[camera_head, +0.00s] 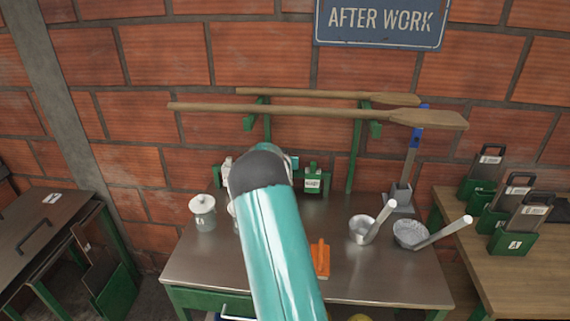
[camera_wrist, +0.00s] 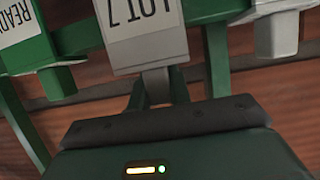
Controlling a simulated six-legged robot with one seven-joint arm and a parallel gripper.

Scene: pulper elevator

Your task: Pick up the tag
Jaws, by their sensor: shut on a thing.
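The tag (camera_wrist: 146,36) is a pale grey-white plate printed "LOT 7", seen large at the top centre of the wrist view. Its narrow grey lower part sits between the two dark fingers of my gripper (camera_wrist: 157,88), which is shut on it. The tag's upper edge is cut off by the frame. In the head view my teal arm hides both the gripper and the tag.
Behind the tag are a green rail (camera_wrist: 80,38), a "READY" plate (camera_wrist: 18,22) and a grey-white block (camera_wrist: 277,28).

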